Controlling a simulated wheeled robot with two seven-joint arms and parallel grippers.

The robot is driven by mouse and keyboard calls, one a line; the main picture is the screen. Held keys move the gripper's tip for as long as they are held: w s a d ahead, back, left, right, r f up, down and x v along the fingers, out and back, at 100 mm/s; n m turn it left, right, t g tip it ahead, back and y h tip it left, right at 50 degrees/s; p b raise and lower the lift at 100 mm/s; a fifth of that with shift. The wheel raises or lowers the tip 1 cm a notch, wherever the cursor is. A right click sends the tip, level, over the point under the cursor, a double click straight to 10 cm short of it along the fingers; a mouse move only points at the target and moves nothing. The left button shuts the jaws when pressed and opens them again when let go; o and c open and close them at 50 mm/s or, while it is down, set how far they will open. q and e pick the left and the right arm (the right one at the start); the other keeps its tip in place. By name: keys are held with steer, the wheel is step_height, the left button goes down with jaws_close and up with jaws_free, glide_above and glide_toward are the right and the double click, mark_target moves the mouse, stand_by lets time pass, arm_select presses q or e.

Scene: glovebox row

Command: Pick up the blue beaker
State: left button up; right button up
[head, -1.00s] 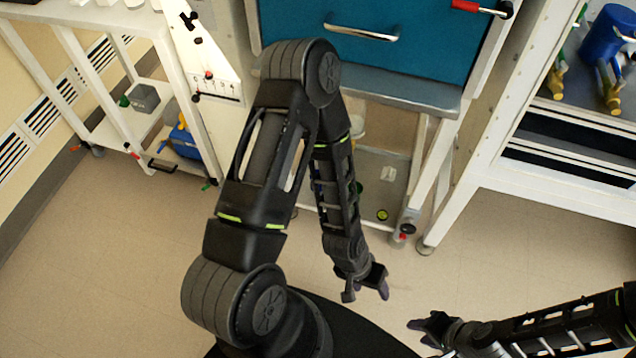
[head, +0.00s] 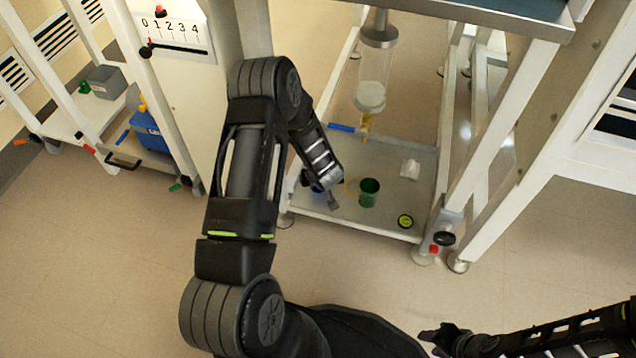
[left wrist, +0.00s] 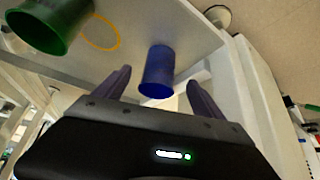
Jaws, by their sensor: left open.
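The blue beaker (left wrist: 158,72) stands out in the left wrist view, on the pale shelf. It lies in the gap between the fingers of my left gripper (left wrist: 160,78), with space visible on both sides. The left gripper is open and holds nothing. In the head view my left gripper (head: 328,196) is low over the left part of the lower shelf (head: 395,222), and it largely hides the beaker there. My right gripper (head: 441,336) is at the bottom right of the head view, away from the shelf; its jaw opening is unclear.
A green beaker (head: 369,193) and a yellow ring (left wrist: 102,31) are near the blue beaker. A white item (head: 410,169) and a round yellow-black item (head: 405,221) lie on the shelf. A clear cylinder (head: 373,75) hangs above. A frame post (head: 500,150) stands at right.

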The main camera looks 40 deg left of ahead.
arm_select(q)
steer(key=shift+r, duration=0.1)
steer(key=shift+b+x, duration=0.5)
steer(key=shift+x, duration=0.85)
steer(key=shift+s+d, duration=0.1)
steer(key=b+x, duration=0.3)
steer(key=x, duration=0.2)
